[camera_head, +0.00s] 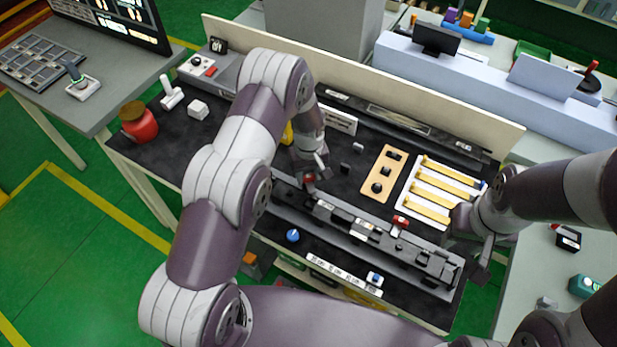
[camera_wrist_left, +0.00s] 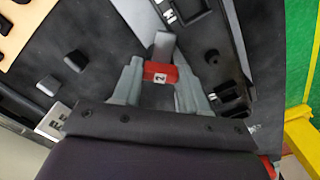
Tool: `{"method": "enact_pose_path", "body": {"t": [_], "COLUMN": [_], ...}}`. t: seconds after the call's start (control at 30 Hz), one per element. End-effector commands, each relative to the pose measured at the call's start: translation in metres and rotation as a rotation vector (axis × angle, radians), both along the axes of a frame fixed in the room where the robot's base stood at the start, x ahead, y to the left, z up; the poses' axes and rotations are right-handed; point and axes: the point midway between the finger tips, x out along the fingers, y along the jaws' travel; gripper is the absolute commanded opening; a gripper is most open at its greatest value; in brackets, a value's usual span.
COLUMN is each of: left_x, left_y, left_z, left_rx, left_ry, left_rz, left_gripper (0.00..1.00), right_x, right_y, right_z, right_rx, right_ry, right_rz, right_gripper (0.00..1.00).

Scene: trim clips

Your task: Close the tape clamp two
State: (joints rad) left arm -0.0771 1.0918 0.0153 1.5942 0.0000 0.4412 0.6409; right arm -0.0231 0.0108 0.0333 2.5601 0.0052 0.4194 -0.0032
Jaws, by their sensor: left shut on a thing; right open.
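The red tape clamp marked "2" (camera_wrist_left: 160,73) sits between the fingers of my left gripper (camera_wrist_left: 158,80) in the left wrist view. The fingers are shut on it. In the head view the clamp's red part (camera_head: 309,179) shows just under my left gripper (camera_head: 314,168), at the left part of the long dark fixture (camera_head: 345,222). A grey bar extends from the clamp in the wrist view. Its lower part is hidden by the gripper. My right gripper (camera_head: 468,255) is open and empty at the right end of the fixture.
Another red clamp (camera_head: 400,222) stands on the fixture further right. A wooden board (camera_head: 383,172) with dark parts and a white tray (camera_head: 411,207) with yellow strips lie behind. A blue knob (camera_head: 293,236) stands in front. A red jar (camera_head: 140,124) is at the bench's left end.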

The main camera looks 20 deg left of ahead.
Motion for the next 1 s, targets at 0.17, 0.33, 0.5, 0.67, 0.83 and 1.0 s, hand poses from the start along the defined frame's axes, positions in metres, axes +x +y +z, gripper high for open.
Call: {"method": "enact_pose_path", "body": {"t": [0.17,0.33,0.5,0.67,0.83,1.0], "left_x": [0.002,0.002,0.002,0.002,0.003,0.002], "left_y": [0.0,0.0,0.0,0.0,0.0,0.0], "left_z": [-0.002,-0.002,-0.001,0.0,0.001,0.001], "left_rx": [0.0,0.0,0.001,0.001,0.001,0.001], "left_ry": [-0.006,-0.004,-0.006,-0.006,-0.007,-0.006], "left_rz": [-0.163,-0.324,-0.476,-0.601,-0.704,-0.775], "left_gripper": [0.12,0.12,0.12,0.12,0.12,0.12], "right_x": [0.0,0.0,0.0,0.0,0.0,0.0], "right_y": [0.0,0.0,0.0,0.0,0.0,0.0], "right_z": [-0.017,-0.027,-0.036,-0.042,-0.047,-0.049], "right_rx": [0.0,0.0,0.0,0.0,0.0,0.0], "right_ry": [0.0,0.0,0.0,0.0,0.0,0.0], "right_rz": [0.0,0.0,0.0,0.0,0.0,0.0], "right_gripper": [0.43,0.43,0.43,0.43,0.43,0.43]}}
